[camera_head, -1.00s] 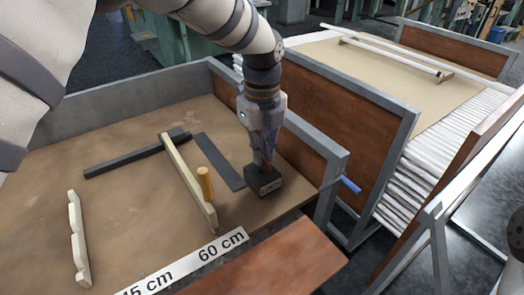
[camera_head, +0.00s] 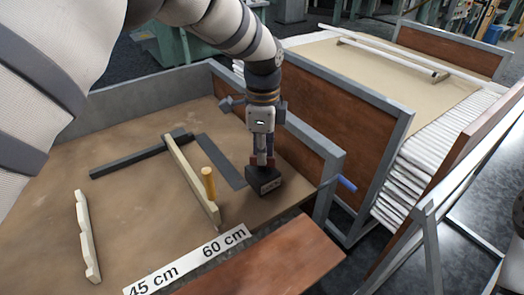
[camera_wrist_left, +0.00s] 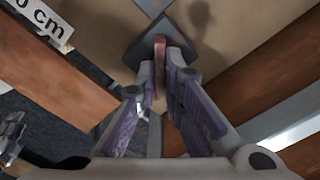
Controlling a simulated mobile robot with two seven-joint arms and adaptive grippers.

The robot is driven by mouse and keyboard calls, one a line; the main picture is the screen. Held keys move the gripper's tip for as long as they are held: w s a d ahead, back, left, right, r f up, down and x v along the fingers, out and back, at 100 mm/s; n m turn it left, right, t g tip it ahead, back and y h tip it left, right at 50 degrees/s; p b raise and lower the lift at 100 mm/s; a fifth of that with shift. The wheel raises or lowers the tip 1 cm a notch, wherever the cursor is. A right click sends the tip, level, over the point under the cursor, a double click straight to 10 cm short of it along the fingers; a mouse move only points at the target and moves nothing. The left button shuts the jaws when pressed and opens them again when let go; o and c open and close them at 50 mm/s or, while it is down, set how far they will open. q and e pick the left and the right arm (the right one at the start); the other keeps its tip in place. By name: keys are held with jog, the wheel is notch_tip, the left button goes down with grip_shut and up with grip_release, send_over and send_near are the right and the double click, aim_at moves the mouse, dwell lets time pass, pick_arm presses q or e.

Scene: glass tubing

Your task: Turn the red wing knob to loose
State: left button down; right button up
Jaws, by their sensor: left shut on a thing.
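The red wing knob (camera_wrist_left: 160,62) sits on top of a small black block (camera_head: 265,182). In the left wrist view the knob shows as a thin upright red wing, and the dark block (camera_wrist_left: 134,48) is under it. In the head view a bit of red (camera_head: 256,160) shows at the fingertips. My left gripper (camera_head: 263,158) points down over the block and is shut on the knob, one finger on each side of the wing. The fingers hide part of the knob. I cannot read the small white marking on the block's face.
Beside the block lie a flat dark strip (camera_head: 220,160) and a pale bar (camera_head: 185,170) with a yellow peg (camera_head: 208,183). A notched pale rail (camera_head: 87,235) is at left. A grey-framed brown panel (camera_head: 306,140) stands close right of the gripper. A blue handle (camera_head: 347,184) sticks out.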

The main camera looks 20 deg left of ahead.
pick_arm(q)
jog(key=n, duration=0.4)
jog(key=shift+n, duration=2.2)
jog(key=c, duration=1.7)
grip_release()
notch_tip(320, 180, up, 12)
